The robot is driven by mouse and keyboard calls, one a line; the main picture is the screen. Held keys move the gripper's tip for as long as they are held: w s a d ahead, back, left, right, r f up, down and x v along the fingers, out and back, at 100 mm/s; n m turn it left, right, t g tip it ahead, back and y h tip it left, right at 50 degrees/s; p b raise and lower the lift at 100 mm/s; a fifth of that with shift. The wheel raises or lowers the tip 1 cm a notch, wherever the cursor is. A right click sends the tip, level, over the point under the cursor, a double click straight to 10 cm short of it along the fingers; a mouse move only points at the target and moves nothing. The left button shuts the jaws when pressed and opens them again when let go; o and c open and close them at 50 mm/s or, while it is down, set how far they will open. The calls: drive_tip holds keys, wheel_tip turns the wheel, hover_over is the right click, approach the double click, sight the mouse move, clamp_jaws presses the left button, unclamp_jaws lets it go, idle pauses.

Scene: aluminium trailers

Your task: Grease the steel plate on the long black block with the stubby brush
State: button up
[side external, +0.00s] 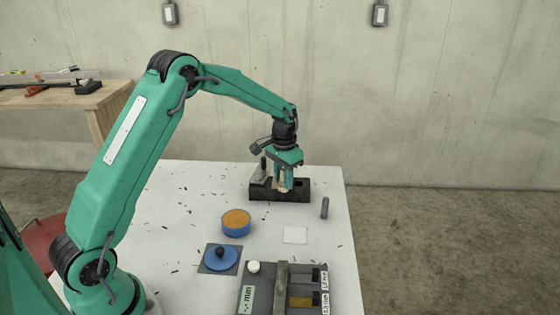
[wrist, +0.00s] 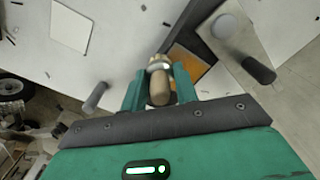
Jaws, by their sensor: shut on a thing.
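My gripper (side external: 287,187) is shut on the stubby brush and stands over the long black block (side external: 302,194). In the wrist view my gripper (wrist: 159,86) holds the brush's wooden handle (wrist: 160,86), which has a pale metal collar at its far end. The black block (wrist: 212,36) runs past the brush to the right in that view. An orange-tan square (wrist: 187,68) lies beside the brush at the block; I cannot tell whether it is the steel plate. Whether the bristles touch anything is not visible.
A blue tin with orange contents (side external: 236,222) stands in front of the block. Nearby are a blue lid on a dark square (side external: 221,258), a white square (side external: 295,235), a grey cylinder (side external: 325,207) and a labelled grey tray (side external: 262,292). Dark shavings litter the white table.

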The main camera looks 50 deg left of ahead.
drive_tip(key=shift+s+a, duration=0.2)
drive_tip(key=shift+s, duration=0.3)
drive_tip(key=shift+w+a, duration=2.5)
drive_tip(key=shift+w, duration=0.05)
drive_tip(key=shift+s+d, duration=2.55)
drive_tip(key=shift+d, duration=0.05)
drive_tip(key=shift+a+r, duration=0.1)
drive_tip(key=shift+r, duration=3.95)
